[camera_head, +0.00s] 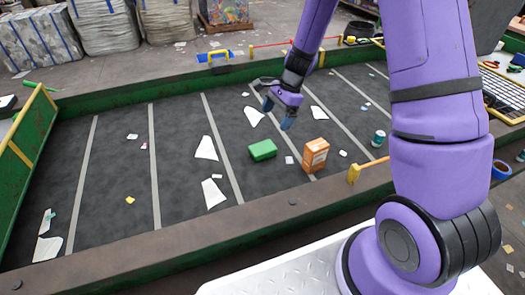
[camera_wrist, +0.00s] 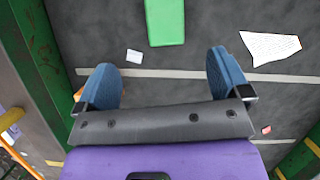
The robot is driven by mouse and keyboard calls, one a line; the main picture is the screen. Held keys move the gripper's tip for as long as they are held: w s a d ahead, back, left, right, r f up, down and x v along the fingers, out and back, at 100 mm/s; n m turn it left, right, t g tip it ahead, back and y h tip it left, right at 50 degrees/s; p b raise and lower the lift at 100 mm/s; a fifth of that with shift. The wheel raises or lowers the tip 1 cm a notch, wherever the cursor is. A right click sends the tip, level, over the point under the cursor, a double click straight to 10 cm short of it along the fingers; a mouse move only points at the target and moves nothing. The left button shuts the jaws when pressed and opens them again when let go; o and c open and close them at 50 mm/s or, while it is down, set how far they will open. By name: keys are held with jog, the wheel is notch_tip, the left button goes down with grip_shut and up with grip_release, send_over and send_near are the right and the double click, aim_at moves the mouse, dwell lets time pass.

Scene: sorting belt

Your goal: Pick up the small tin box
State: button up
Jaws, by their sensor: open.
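The small tin box appears to be the green box (camera_head: 262,150) lying on the dark belt, left of an orange carton. In the wrist view the green box (camera_wrist: 165,22) is at the top edge, cut off by the frame, beyond my fingertips and in line with the gap between them. My gripper (camera_head: 278,114) hangs above the belt, behind and slightly right of the green box in the head view. Its two blue fingers (camera_wrist: 165,75) are spread wide with nothing between them, and apart from the box.
The orange carton (camera_head: 316,155) stands close right of the green box. Paper scraps (camera_head: 206,149) lie about the belt. Green side walls (camera_head: 130,92) and a brown front rail (camera_head: 150,248) bound it. The belt's left part is mostly clear.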

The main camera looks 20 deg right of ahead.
jog(key=m, duration=0.1)
send_over(263, 147)
jog(key=d, duration=0.3)
jog(key=f, duration=0.7)
jog(key=shift+s+a+f, duration=0.15)
jog(key=shift+a+f, duration=0.05)
jog(key=shift+f, duration=0.2)
jog(key=shift+a+x, duration=0.15)
jog(key=shift+x, duration=1.35)
jog(key=shift+a+x, duration=0.15)
jog(key=shift+x, duration=1.35)
jog(key=shift+w+r, duration=0.2)
jog(key=shift+w, duration=0.05)
jog(key=c, duration=1)
